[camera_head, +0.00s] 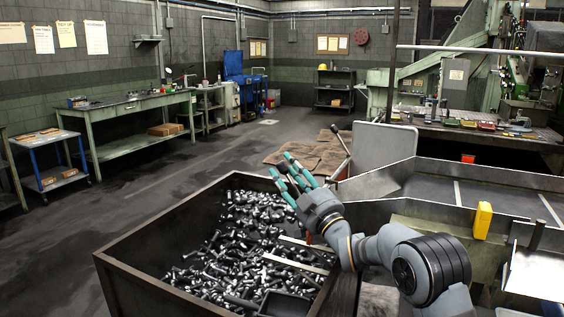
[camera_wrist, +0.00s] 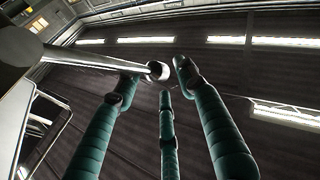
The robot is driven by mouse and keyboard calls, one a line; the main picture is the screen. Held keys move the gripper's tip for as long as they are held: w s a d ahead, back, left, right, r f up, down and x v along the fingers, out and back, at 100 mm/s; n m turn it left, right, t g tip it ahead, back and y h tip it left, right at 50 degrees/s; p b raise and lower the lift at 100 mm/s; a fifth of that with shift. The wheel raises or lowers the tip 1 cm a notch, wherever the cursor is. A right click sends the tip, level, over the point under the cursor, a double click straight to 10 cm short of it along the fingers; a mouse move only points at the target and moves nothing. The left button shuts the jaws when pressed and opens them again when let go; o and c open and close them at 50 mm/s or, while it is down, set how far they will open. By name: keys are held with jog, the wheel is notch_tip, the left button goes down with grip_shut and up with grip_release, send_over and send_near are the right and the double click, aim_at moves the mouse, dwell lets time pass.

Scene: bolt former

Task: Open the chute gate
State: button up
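A lever, a thin metal rod with a dark tip (camera_head: 341,140), leans up to the left in front of a grey upright panel (camera_head: 384,146) beside the chute (camera_head: 480,187). I cannot tell which part is the gate. My gripper (camera_head: 290,170) is left of the lever in the head view, its teal fingers spread and pointing up to the left over the bin. In the wrist view, a bright rod with a dark rounded end (camera_wrist: 158,71), seemingly the lever, reaches between the spread fingertips (camera_wrist: 156,88). Contact is unclear. The lever's base is partly hidden.
A large dark bin (camera_head: 130,273) full of loose bolts (camera_head: 240,240) lies below my arm. A yellow block (camera_head: 483,220) stands on the chute's near edge. A machine bench (camera_head: 478,138) is behind. The floor (camera_head: 130,190) at left is open.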

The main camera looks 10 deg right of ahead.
jog(key=shift+f+p+x, duration=0.25)
jog(key=shift+p+x, duration=0.1)
jog(key=shift+x, duration=0.85)
jog(key=shift+w, duration=0.1)
jog(key=shift+c, duration=0.7)
jog(key=c, duration=0.5)
jog(key=shift+a, duration=0.1)
jog(key=shift+c, duration=1.3)
jog(key=shift+a, duration=0.1)
grip_shut()
